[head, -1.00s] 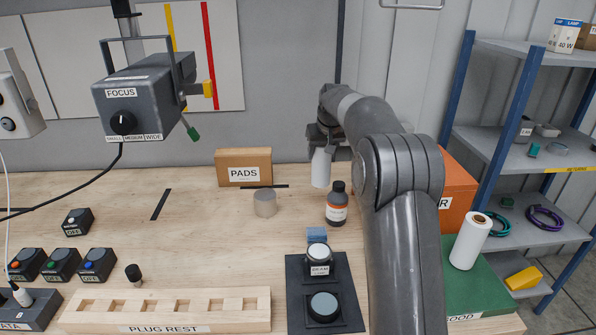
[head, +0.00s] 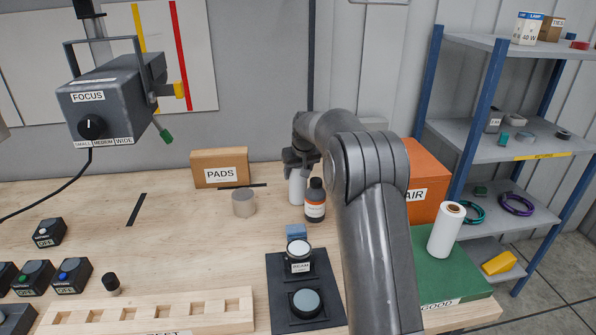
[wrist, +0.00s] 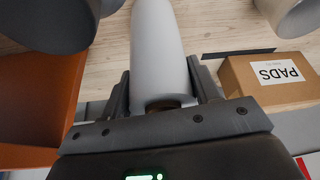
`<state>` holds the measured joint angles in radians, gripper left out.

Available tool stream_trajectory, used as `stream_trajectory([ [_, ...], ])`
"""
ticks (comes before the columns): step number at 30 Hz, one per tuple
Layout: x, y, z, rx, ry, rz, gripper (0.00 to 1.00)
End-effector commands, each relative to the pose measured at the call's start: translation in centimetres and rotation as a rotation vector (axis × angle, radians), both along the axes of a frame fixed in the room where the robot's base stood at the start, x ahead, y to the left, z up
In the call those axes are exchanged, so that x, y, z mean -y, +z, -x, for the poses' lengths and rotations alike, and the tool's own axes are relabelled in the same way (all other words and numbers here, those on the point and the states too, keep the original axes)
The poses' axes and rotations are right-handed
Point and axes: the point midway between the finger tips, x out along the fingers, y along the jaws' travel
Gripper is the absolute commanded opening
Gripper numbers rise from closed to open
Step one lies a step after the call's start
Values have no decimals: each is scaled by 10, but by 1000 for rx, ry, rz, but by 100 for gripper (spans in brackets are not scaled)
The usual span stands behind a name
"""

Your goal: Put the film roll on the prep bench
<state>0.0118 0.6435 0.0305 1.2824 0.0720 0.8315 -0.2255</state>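My gripper (head: 298,160) is shut on a white roll (head: 297,188), low over the back of the prep bench (head: 190,240).
An orange bin (head: 428,178) is right of my arm. A button panel (head: 300,300) sits in front. The bench's middle left is mostly clear.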

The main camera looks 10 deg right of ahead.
Motion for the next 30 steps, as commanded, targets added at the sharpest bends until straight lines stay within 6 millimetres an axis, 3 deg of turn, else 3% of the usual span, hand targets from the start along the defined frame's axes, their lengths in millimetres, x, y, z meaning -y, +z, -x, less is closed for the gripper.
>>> stream_trajectory([
  [7,0,1,0,1,0,0,77],
  [17,0,7,1,3,0,0,77],
  [30,7,86,33,3,0,0,77],
])
